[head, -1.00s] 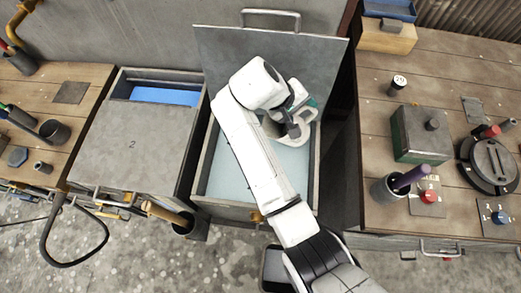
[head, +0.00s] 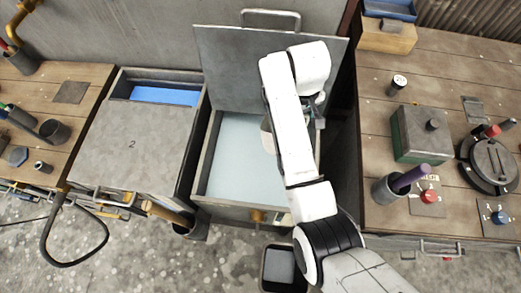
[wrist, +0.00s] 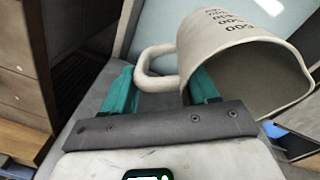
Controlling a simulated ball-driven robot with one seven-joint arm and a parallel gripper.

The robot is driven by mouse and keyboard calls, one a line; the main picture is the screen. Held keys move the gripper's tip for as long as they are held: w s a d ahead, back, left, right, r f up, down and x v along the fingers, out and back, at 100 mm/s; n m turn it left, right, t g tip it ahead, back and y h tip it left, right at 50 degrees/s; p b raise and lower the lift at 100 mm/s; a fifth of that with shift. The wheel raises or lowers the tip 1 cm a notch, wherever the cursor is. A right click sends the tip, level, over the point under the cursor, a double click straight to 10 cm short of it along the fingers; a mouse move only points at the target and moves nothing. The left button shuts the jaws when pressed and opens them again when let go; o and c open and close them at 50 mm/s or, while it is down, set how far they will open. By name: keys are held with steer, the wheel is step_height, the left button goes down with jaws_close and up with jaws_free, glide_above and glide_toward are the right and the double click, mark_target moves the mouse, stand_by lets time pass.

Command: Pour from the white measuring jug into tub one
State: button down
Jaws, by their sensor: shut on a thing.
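The white measuring jug (wrist: 232,45) is held by its handle in my gripper (wrist: 160,88), whose teal fingers are on both sides of the handle. In the wrist view its printed numbers are upside down and its mouth faces the lower right, with a grey interior. In the head view only a sliver of the jug (head: 267,137) shows left of my arm; the rest is hidden. The open tub (head: 232,160), with its lid raised at the back, has a pale blue inside and lies beneath the jug and arm. No number shows on it.
The raised grey lid (head: 230,70) stands behind the open tub. On the right bench (head: 440,80) are a green box (head: 418,140), a cup and a round dark device.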

steer(key=shift+r, duration=0.15)
steer(key=shift+r, duration=1.4)
